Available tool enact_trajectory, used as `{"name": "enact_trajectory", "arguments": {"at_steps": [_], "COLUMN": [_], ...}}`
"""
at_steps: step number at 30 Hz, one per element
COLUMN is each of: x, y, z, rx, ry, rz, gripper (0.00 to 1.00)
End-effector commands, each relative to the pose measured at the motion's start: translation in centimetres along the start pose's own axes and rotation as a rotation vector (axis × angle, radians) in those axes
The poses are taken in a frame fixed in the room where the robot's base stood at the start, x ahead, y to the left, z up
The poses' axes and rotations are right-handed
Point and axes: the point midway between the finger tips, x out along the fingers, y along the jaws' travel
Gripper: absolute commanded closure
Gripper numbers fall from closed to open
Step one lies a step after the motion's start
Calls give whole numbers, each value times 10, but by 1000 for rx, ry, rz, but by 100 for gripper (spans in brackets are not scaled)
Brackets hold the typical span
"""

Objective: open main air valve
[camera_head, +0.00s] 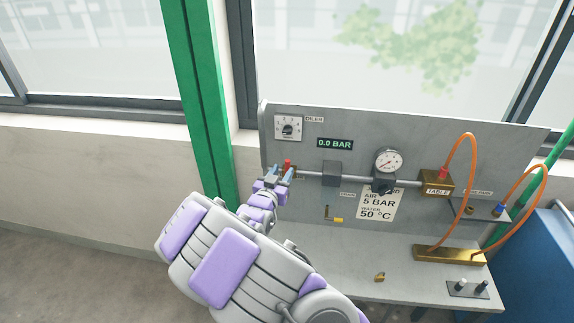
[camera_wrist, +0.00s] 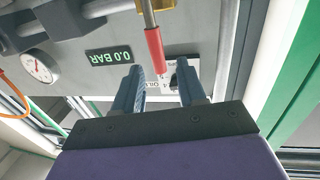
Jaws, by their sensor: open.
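The main air valve's red lever (camera_head: 287,163) stands up at the left end of the pipe on the grey panel. In the wrist view the red-sleeved lever (camera_wrist: 155,50) hangs from its brass body (camera_wrist: 155,5), and its tip lies near the gap between my fingertips. My gripper (camera_head: 279,174) is at the valve, open, with its two dark fingers (camera_wrist: 157,72) apart. I cannot tell whether either finger touches the lever. In the head view my gripper partly hides the valve body.
A display (camera_head: 335,144) reads 0.0 BAR. A round gauge (camera_head: 389,161), a grey block (camera_head: 332,173) and a brass TABLE block (camera_head: 435,183) sit along the pipe. Orange hoses (camera_head: 471,165) loop at the right. A padlock (camera_head: 379,277) lies on the bench. A green post (camera_head: 195,100) stands left of the panel.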

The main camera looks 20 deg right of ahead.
Motion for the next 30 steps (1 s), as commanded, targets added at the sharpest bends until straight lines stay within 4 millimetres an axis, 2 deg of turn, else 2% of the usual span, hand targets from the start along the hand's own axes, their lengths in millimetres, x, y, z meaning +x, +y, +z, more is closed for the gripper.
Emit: {"name": "enact_trajectory", "arguments": {"at_steps": [6,12,25,30], "x": [28,44,50,49], "y": [2,1,1,1], "z": [2,2,1,1], "rx": [-1,1,-1,-1], "ry": [-3,-4,-3,-3], "rz": [4,2,1,1], "gripper": [60,60,60,75]}}
